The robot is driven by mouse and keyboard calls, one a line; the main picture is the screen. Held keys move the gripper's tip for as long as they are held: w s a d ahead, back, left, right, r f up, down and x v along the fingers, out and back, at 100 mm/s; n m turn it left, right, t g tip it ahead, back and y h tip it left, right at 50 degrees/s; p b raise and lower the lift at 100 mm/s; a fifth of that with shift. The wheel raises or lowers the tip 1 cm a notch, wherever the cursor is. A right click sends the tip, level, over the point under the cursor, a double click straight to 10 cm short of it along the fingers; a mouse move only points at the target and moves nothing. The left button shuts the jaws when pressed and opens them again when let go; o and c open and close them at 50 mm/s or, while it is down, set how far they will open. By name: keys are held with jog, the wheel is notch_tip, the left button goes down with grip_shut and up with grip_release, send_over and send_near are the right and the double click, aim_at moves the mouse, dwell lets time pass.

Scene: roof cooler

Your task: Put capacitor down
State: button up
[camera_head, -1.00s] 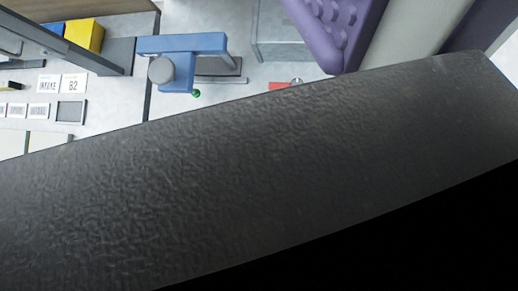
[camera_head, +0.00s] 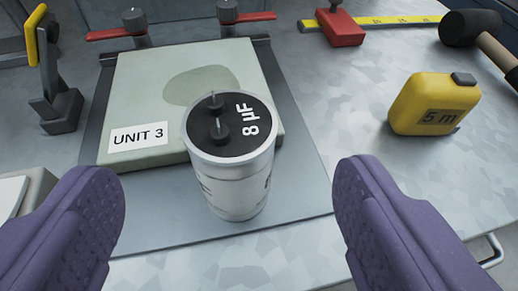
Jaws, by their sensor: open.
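The capacitor (camera_head: 237,190) is a silver can with a black top marked "8 µF" and two dark terminals. It stands upright on a grey plate, in front of a pale green block labelled UNIT 3 (camera_head: 190,75). My gripper (camera_head: 232,215) shows as two purple fingers at the lower left and lower right. It is open wide, with a finger on either side of the capacitor and a clear gap to each. Nothing is held between the fingers. The lower ends of the fingers are cut off by the frame.
A yellow tape measure (camera_head: 432,103) marked "5 m" stands at the right. A yellow and black clamp (camera_head: 50,75) stands at the left.

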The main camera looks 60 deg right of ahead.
aim_at(227, 139)
jog(key=b+x, duration=0.2)
jog(key=x, duration=0.3)
jog(key=shift+w+d+f, duration=0.1)
jog(key=shift+f, duration=0.15)
jog(key=shift+w+d, duration=0.25)
jog(key=shift+d, duration=0.1)
jog(key=shift+c, duration=0.4)
